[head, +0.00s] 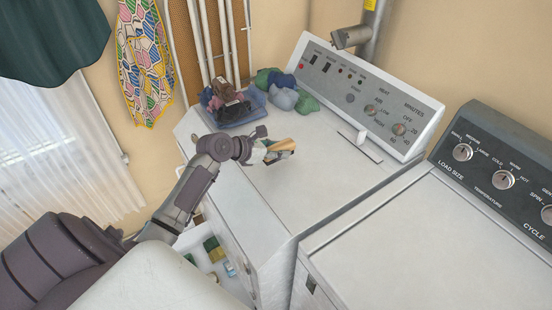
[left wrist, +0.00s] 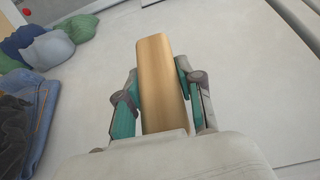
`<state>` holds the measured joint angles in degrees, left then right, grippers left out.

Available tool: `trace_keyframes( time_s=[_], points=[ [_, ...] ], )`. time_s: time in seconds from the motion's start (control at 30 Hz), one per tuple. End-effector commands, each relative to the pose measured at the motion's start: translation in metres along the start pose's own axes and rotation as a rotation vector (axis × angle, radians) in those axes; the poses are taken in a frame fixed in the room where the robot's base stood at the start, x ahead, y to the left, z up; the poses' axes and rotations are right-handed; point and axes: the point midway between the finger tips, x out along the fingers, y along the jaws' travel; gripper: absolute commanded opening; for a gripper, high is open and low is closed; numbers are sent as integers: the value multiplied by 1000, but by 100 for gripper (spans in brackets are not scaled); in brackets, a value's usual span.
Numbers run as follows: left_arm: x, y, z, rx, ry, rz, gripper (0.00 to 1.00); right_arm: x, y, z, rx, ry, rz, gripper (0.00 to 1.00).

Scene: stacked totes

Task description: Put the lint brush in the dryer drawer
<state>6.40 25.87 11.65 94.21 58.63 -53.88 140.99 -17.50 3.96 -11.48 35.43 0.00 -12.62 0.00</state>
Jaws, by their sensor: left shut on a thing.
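My left gripper (head: 266,151) is over the top of the white dryer (head: 318,182) and is shut on the lint brush (head: 282,145). In the left wrist view the brush (left wrist: 163,80) shows as a long pale wooden piece between the two teal-padded fingers of the left gripper (left wrist: 158,92). The brush appears to be above the dryer top, though the exact gap is hard to tell. The dryer drawer (head: 238,283) stands open low at the dryer's front, partly hidden behind my left arm, with several small coloured items inside. My right gripper is not in view.
Folded dark and blue clothes (head: 235,104) and several rolled cloths (head: 280,88) lie at the back left of the dryer top. A small white object (head: 361,138) is near the control panel (head: 365,95). A washer (head: 440,240) stands at the right. The dryer top's middle is clear.

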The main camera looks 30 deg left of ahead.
Motion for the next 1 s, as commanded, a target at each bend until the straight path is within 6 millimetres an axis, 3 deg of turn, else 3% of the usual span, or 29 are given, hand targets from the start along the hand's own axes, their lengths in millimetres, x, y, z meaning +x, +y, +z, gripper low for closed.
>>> trace_keyframes(
  time_s=[0.4,0.77,0.8,0.93,1.0],
  points=[
    [18,6,-38,-1,-1,1,0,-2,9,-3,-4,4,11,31],
    [20,6,-41,0,-2,1,0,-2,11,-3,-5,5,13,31],
    [21,6,-41,0,-2,1,40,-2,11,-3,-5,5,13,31],
    [20,6,-41,1,-1,1,62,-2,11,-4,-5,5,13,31],
    [20,6,-41,0,-1,1,62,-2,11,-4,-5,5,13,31]
  ],
)
